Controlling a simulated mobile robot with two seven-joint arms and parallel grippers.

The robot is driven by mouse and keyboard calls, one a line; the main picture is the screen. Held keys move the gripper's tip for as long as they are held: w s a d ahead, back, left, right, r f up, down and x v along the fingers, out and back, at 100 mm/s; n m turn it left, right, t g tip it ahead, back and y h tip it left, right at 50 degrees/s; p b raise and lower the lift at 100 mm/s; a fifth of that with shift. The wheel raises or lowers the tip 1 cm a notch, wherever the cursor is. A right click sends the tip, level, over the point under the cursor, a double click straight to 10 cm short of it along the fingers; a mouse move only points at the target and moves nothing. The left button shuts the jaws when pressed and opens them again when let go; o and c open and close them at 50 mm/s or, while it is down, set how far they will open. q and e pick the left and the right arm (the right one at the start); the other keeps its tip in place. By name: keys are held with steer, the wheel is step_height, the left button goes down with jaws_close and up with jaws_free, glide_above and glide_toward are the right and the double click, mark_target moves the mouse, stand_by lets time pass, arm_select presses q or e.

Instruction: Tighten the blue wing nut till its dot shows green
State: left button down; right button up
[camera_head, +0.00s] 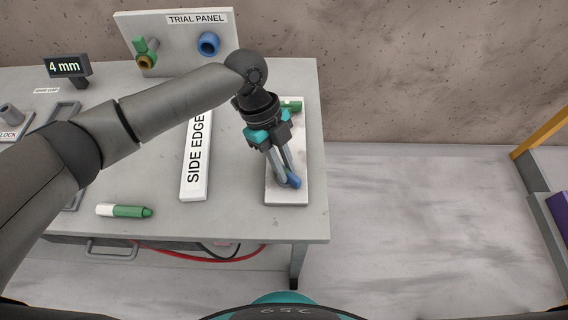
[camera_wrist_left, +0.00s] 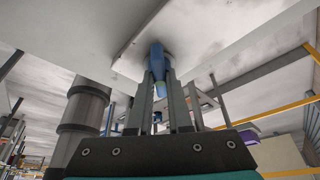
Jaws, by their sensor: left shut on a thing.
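The blue wing nut (camera_head: 294,181) is at the near end of a pale upright-lying plate (camera_head: 287,198) on the right side of the grey bench. My left gripper (camera_head: 288,182) reaches down over the plate and is shut on the blue wing nut. In the left wrist view the blue wing nut (camera_wrist_left: 158,62) sits between the two fingers (camera_wrist_left: 158,85), close to the pale plate. The fingers hide part of it, and I cannot make out the colour of its dot. My right gripper is not in view.
A green part (camera_head: 291,105) is at the plate's far end. A "SIDE EDGE" block (camera_head: 194,165) lies left of the plate. A green and white marker (camera_head: 125,211) lies near the front edge. A trial panel (camera_head: 180,40) and a "4 mm" display (camera_head: 66,67) stand behind.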

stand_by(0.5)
arm_select(q)
steer(key=c, duration=0.8)
jaws_free()
steer(key=shift+c, duration=0.2)
steer(key=shift+r, duration=0.1)
steer(key=p+v, duration=0.1)
steer(key=v, duration=1.4)
